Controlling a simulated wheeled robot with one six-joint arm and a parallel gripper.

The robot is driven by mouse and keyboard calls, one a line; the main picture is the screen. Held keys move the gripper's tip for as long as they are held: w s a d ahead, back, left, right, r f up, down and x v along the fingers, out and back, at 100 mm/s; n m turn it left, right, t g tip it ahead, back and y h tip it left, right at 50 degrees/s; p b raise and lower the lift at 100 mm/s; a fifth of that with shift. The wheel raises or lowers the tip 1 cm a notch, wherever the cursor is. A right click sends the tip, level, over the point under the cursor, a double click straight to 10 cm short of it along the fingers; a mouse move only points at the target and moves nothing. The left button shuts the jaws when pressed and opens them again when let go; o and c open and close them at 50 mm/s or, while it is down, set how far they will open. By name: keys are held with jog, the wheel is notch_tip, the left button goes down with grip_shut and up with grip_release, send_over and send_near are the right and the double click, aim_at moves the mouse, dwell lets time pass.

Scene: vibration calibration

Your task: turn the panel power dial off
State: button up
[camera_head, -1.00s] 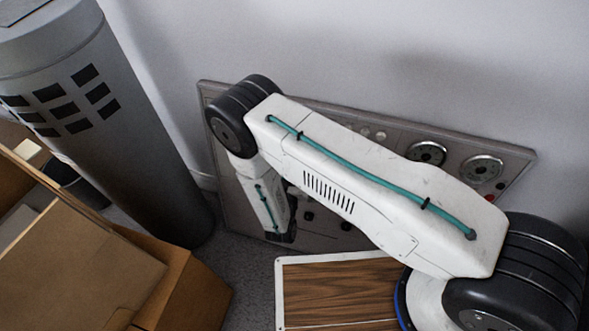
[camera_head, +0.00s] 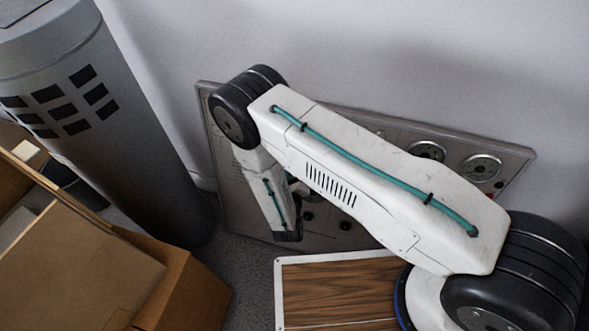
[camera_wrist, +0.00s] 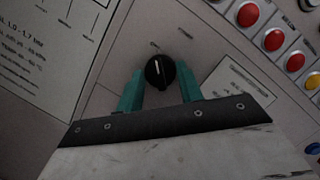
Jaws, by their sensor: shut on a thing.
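The power dial (camera_wrist: 159,71) is a round black knob with a white pointer line, on the grey panel (camera_wrist: 110,75), in the middle of the wrist view. The line stands close to upright in that view. My gripper (camera_wrist: 160,88) has its two teal fingers on either side of the dial, shut on it. In the head view the panel (camera_head: 230,205) leans against the wall. My arm covers much of it, and the fingers and the gripped dial are hidden there.
Red buttons (camera_wrist: 274,39) and a yellow one (camera_wrist: 313,81) sit to the dial's right in the wrist view. In the head view, cardboard boxes (camera_head: 90,250) and a grey cylinder (camera_head: 110,120) stand on the left. Two round gauges (camera_head: 481,168) are at the panel's upper right.

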jog(key=o, duration=1)
jog(key=s, duration=0.5)
jog(key=s+a, duration=0.1)
jog(key=s, duration=0.1)
jog(key=shift+s+a, duration=0.1)
jog(key=shift+s, duration=0.3)
